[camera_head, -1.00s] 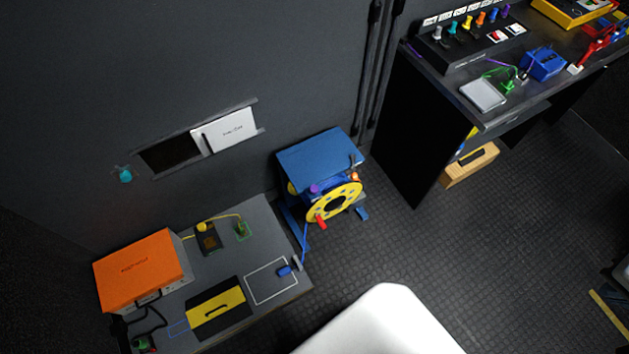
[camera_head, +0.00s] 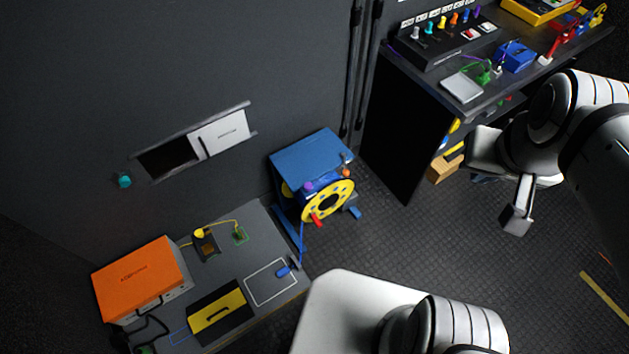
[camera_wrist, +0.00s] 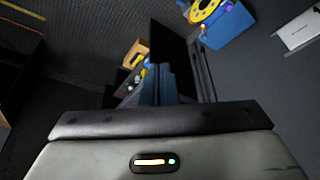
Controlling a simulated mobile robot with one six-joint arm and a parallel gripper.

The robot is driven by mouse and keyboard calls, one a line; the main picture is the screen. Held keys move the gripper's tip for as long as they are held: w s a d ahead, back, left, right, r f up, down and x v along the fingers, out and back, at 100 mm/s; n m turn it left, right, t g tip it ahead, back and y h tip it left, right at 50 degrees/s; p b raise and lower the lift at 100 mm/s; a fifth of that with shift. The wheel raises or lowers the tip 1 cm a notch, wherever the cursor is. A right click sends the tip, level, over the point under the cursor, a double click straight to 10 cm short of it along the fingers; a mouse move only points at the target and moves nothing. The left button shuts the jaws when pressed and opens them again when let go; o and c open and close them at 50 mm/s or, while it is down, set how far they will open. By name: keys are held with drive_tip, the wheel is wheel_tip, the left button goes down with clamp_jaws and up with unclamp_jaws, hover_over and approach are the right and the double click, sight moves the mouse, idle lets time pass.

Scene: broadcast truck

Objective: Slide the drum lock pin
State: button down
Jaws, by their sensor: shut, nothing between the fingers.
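The cable drum (camera_head: 328,202) has a yellow flange with a dark hub and sits on a blue frame (camera_head: 310,153) by the wall. A red handle (camera_head: 316,220) hangs at its lower left. A purple knob (camera_head: 309,187) and an orange knob (camera_head: 347,172) show near the rim; I cannot tell which part is the lock pin. In the wrist view, the drum (camera_wrist: 204,8) is partly cut off at the top. My gripper (camera_wrist: 160,72) is shut and empty, well apart from the drum. In the head view my arm is at the right.
A low bench (camera_head: 262,225) with an orange case (camera_head: 140,278) stands left of the drum. A tall dark desk (camera_head: 395,130) stands to its right, with a wooden box (camera_head: 441,171) beneath. A sliding wall hatch (camera_head: 219,132) is at left. Floor in front of the drum is clear.

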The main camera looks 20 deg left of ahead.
drive_tip(key=w+a+f+m+g+y+b, duration=0.4)
drive_tip(key=a+f+b, duration=0.35)
drive_tip(key=f, duration=0.45)
drive_tip(key=w+a+f+m+g+y+b, duration=0.15)
drive_tip(key=w+a+f+y+b, duration=0.35)
drive_tip(key=f+b, duration=0.55)
drive_tip(key=w+a+f+m+g+y+b, duration=0.25)
drive_tip(key=w+a+f+b, duration=0.35)
drive_tip(key=f, duration=0.7)
drive_tip(key=m+t+y+b, duration=0.8)
drive_tip(key=m+b, duration=0.5)
drive_tip(key=b, duration=0.3)
approach(308, 187)
drive_tip(key=d+f, duration=0.3)
drive_tip(key=d, duration=0.1)
drive_tip(key=shift+s+h, duration=0.1)
drive_tip(key=shift+h, duration=0.15)
drive_tip(key=shift+a, duration=0.1)
drive_tip(key=b+x, duration=0.2)
drive_tip(key=x, duration=0.7)
drive_tip(key=shift+a, duration=0.35)
